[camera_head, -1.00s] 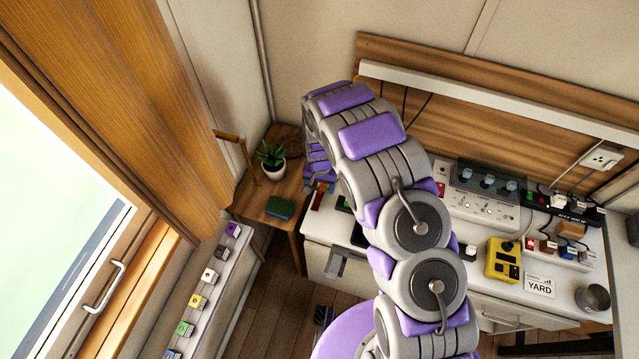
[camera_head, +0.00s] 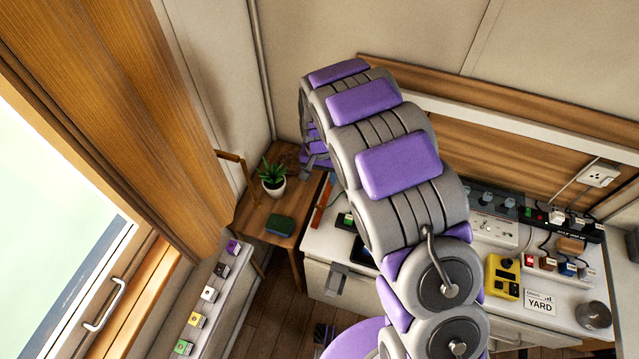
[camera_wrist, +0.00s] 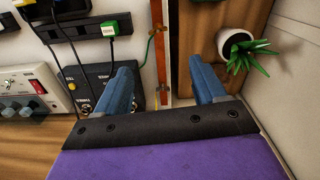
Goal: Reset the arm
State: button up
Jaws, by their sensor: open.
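My gripper shows in the wrist view (camera_wrist: 161,90) with two blue fingers spread apart and nothing between them. It hangs above the gap between the white desk and the wooden side table. In the head view my grey and purple arm arches up from the bottom and bends down toward the back left. The fingertips are hidden behind the arm there.
A potted plant (camera_head: 273,180) and a dark green book (camera_head: 280,225) rest on the wooden side table (camera_head: 250,215). The desk holds a yellow box (camera_head: 502,276), a YARD card (camera_head: 539,302) and a metal cup (camera_head: 593,315). Cubes line the window sill (camera_head: 222,290).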

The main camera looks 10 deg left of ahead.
jog(key=shift+r, duration=0.85)
jog(key=s+d+r+b, duration=0.1)
jog(key=s+d+r, duration=0.5)
jog(key=d+r, duration=0.15)
jog(key=s+d+r+b, duration=0.1)
jog(key=s+d+r, duration=0.5)
jog(key=d, duration=0.3)
jog(key=s+d+r+g+b, duration=0.1)
jog(key=s+d, duration=0.3)
jog(key=s, duration=0.7)
jog(key=s+d+r+b, duration=0.1)
jog(key=s+d+r, duration=0.1)
jog(key=s, duration=0.9)
jog(key=shift+s+d+g, duration=0.25)
jog(key=shift+d+g, duration=0.15)
jog(key=shift+d, duration=0.5)
